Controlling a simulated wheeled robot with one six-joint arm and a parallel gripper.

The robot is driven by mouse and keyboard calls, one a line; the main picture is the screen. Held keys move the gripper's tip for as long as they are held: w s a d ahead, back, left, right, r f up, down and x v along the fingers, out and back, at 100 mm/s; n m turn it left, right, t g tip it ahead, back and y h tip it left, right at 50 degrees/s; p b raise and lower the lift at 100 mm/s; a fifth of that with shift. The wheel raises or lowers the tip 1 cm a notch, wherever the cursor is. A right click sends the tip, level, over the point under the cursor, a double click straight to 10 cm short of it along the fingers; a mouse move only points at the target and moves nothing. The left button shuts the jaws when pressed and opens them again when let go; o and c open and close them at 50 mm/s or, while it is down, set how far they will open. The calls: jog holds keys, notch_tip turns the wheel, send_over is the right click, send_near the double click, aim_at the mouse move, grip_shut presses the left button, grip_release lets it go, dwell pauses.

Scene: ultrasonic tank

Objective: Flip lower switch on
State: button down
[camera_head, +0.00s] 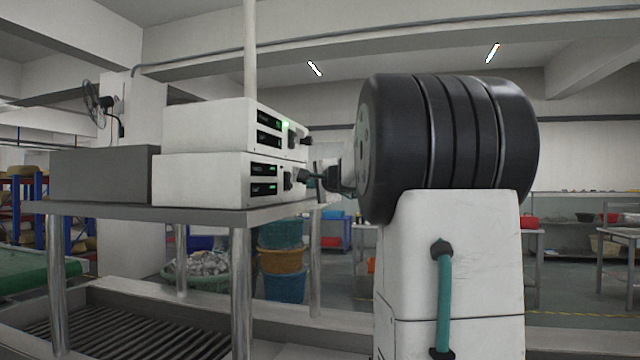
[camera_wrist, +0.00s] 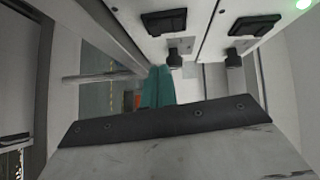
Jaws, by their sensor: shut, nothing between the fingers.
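Two white control boxes are stacked on a grey table. The upper box (camera_head: 205,127) has a lit green lamp (camera_head: 285,125). My gripper (camera_head: 314,177) is shut and empty, close to the lower box's front. In the wrist view its teal fingers (camera_wrist: 160,70) are together near the lower knob; contact is unclear.
The grey table (camera_head: 120,208) carries the boxes and a plain grey block (camera_head: 100,174) at left. Stacked coloured baskets (camera_head: 283,260) stand behind the table. A green conveyor (camera_head: 40,262) is at far left. My arm hides part of the room at right.

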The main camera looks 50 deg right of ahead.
jog(key=w, duration=0.3)
jog(key=w+a, duration=0.1)
jog(key=shift+w+f, duration=0.3)
jog(key=shift+w, duration=0.05)
jog(key=shift+a, duration=0.1)
jog(key=shift+w+a+f, duration=0.1)
jog(key=shift+w, duration=0.1)
jog(key=s+a+f, duration=0.1)
jog(key=s+a, duration=0.1)
jog(key=s, duration=1.1)
jog(key=shift+f, duration=0.15)
jog(key=shift+a, duration=0.15)
